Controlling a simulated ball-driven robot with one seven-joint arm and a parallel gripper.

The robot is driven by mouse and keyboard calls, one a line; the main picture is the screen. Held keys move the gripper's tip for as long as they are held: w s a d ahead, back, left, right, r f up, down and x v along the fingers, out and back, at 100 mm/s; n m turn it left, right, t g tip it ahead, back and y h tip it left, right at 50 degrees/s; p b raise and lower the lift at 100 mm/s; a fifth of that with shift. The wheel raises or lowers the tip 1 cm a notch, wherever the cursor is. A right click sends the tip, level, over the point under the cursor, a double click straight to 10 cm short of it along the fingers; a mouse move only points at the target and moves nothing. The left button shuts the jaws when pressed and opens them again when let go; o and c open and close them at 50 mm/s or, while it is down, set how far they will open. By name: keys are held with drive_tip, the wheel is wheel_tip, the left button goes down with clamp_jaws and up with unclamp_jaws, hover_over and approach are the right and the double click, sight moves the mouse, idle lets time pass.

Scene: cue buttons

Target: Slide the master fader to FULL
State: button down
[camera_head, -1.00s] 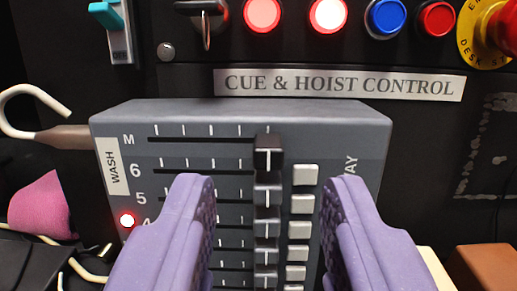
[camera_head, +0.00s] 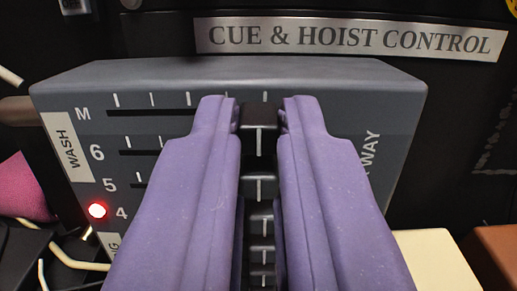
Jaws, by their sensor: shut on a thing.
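The master fader (camera_head: 259,117) is a black cap with a white line, at the right end of the top slot (camera_head: 160,112) marked M on the grey fader box (camera_head: 330,80). My purple gripper (camera_head: 259,112) is shut on this cap, one finger on its left and one on its right. Several more black caps show in a column between the fingers, below the master cap. The fingers hide the right part of the slots and the white buttons.
A red lamp (camera_head: 97,210) glows at the box's left. A CUE & HOIST CONTROL plate (camera_head: 350,38) is on the black panel above. A pink object (camera_head: 22,188) and pale cables lie at left; a cream block (camera_head: 440,260) and a brown one (camera_head: 500,250) are at lower right.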

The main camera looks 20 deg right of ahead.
drive_tip(key=a, duration=0.2)
drive_tip(key=w+a+b, duration=0.1)
drive_tip(key=w+a, duration=0.1)
drive_tip(key=a, duration=0.1)
drive_tip(key=shift+w+a+b, duration=0.15)
drive_tip(key=shift+a+b, duration=0.15)
drive_tip(key=shift+b, duration=0.05)
drive_tip(key=c, duration=1.1)
unclamp_jaws()
drive_tip(key=shift+w+a, duration=0.1)
drive_tip(key=shift+a, duration=0.05)
drive_tip(key=p, duration=0.1)
approach(107, 105)
drive_tip(key=shift+v, duration=0.95)
